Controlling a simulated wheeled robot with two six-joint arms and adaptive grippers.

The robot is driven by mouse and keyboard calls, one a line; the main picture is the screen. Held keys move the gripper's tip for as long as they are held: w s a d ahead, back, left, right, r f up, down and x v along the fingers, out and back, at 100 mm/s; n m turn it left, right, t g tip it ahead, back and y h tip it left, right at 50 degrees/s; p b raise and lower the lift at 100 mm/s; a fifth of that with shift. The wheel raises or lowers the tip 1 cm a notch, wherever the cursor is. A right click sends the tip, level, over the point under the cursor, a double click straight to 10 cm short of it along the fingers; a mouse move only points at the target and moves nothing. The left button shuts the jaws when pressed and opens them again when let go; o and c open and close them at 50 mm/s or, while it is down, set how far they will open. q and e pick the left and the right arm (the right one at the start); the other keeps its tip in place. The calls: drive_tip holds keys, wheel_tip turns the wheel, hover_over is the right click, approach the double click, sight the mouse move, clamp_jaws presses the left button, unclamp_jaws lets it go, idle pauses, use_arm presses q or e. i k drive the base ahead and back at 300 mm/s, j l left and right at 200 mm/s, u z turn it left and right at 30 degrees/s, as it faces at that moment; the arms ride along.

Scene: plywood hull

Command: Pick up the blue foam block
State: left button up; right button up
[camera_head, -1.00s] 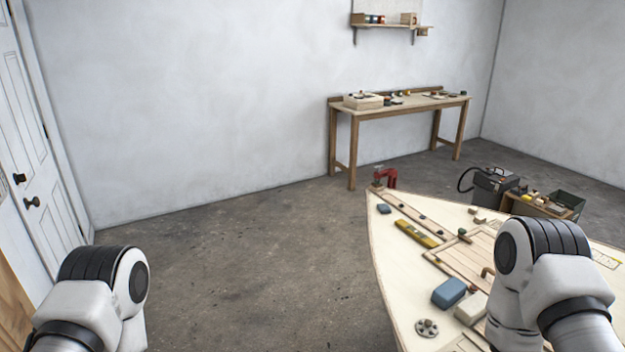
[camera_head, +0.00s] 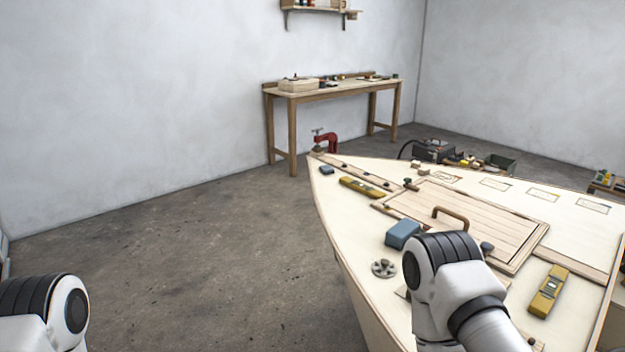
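The blue foam block (camera_head: 402,234) lies on the pale plywood hull deck (camera_head: 335,208), left of the wooden hatch panel with a curved handle. A smaller dark blue piece (camera_head: 326,169) lies near the hull's pointed far end. My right arm reaches over the deck just in front of the blue block, and its bulky joint partly covers the deck there. My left arm is at the bottom left, over the floor and away from the hull. Neither gripper's fingers show in the head view.
A grey round fitting (camera_head: 384,268) lies just in front of the block. Yellow levels lie at the far left (camera_head: 362,188) and right (camera_head: 548,291) of the deck. A red clamp (camera_head: 326,141) grips the tip. A workbench (camera_head: 330,92) stands by the wall. The floor left of the hull is clear.

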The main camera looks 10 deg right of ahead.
sight(396, 237)
drive_tip(key=z, duration=0.9)
drive_tip(key=i+j, duration=0.1)
drive_tip(key=j, duration=0.45)
drive_tip(key=i+j+z, duration=0.1)
drive_tip(key=j+z, duration=0.25)
drive_tip(key=i+j+z, duration=0.1)
drive_tip(key=j+z, duration=0.25)
drive_tip(key=j, duration=0.2)
drive_tip(key=j+z, duration=0.35)
drive_tip(key=j, duration=0.1)
